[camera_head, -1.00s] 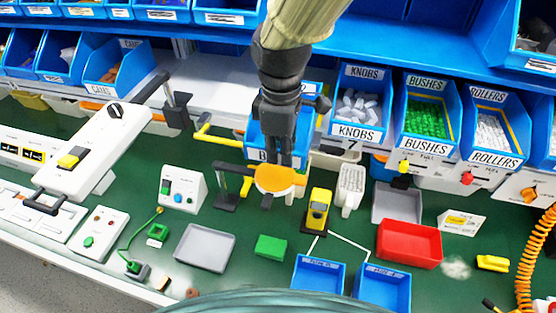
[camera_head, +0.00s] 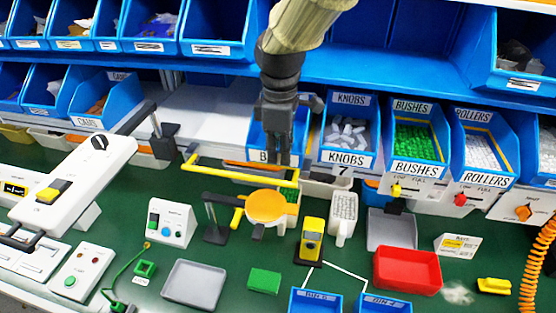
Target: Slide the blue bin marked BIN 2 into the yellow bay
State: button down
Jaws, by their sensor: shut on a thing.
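The blue bin (camera_head: 262,128) is in the gap left of the KNOBS bin, its front facing me. Its white label shows only a "B" at the left; my gripper hides the rest. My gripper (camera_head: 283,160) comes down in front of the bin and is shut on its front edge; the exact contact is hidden. A yellow bar frame (camera_head: 222,172), apparently the yellow bay, runs just below and in front of the bin. How deep the bin sits is hard to tell.
The KNOBS bin (camera_head: 346,140) stands close on the right, then the BUSHES bin (camera_head: 417,150). A bare white shelf (camera_head: 205,110) lies to the left. An orange disc (camera_head: 267,206) on a stand is below the gripper. A blue shelf edge (camera_head: 385,82) runs above.

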jog(key=shift+w+d, duration=0.25)
jog(key=shift+w, duration=0.8)
jog(key=shift+w+d, duration=0.2)
jog(key=shift+w, duration=0.85)
jog(key=shift+f, duration=0.2)
jog(key=c, duration=1.5)
grip_release()
jog(key=shift+r, duration=0.1)
